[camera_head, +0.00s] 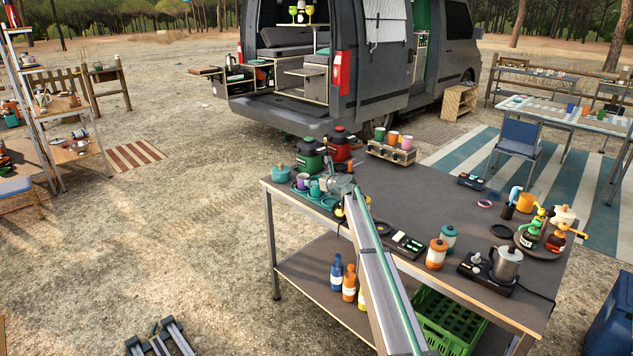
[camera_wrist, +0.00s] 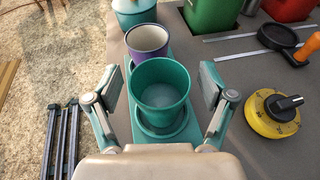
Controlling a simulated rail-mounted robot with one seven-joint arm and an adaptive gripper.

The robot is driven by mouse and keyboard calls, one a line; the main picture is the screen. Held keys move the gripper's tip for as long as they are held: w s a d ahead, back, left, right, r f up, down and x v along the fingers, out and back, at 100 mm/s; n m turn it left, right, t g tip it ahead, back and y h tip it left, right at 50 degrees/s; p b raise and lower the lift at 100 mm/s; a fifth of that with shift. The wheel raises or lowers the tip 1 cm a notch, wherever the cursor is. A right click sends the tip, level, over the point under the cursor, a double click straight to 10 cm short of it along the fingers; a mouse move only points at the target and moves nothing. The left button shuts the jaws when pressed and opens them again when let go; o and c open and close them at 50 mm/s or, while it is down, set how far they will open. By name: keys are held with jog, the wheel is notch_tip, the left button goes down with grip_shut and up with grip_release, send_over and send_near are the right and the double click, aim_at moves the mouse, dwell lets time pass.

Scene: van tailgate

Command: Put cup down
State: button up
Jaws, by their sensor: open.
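A teal cup (camera_wrist: 160,86) stands upright in the front round recess of a teal tray (camera_wrist: 143,128) in the wrist view. My gripper (camera_wrist: 163,80) is open, with one finger on each side of the cup and a visible gap on both sides. A purple cup (camera_wrist: 148,40) stands on the tray just behind it. In the head view, my gripper (camera_head: 340,183) is at the table's left end, beside the teal cup (camera_head: 315,188) and the purple cup (camera_head: 302,181). The gripper hides part of the tray there.
A teal pot (camera_head: 281,173) stands behind the cups. A yellow dial timer (camera_wrist: 272,111) and an orange-handled tool (camera_wrist: 303,51) lie to the right. Green (camera_head: 309,156) and red (camera_head: 338,147) canisters stand at the table's back edge. The table's middle (camera_head: 420,205) is largely clear.

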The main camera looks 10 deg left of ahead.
jog(key=shift+r, duration=0.2)
jog(key=b+v, duration=0.1)
jog(key=v, duration=0.6)
jog(key=shift+s+d, duration=0.15)
jog(key=shift+s, duration=0.1)
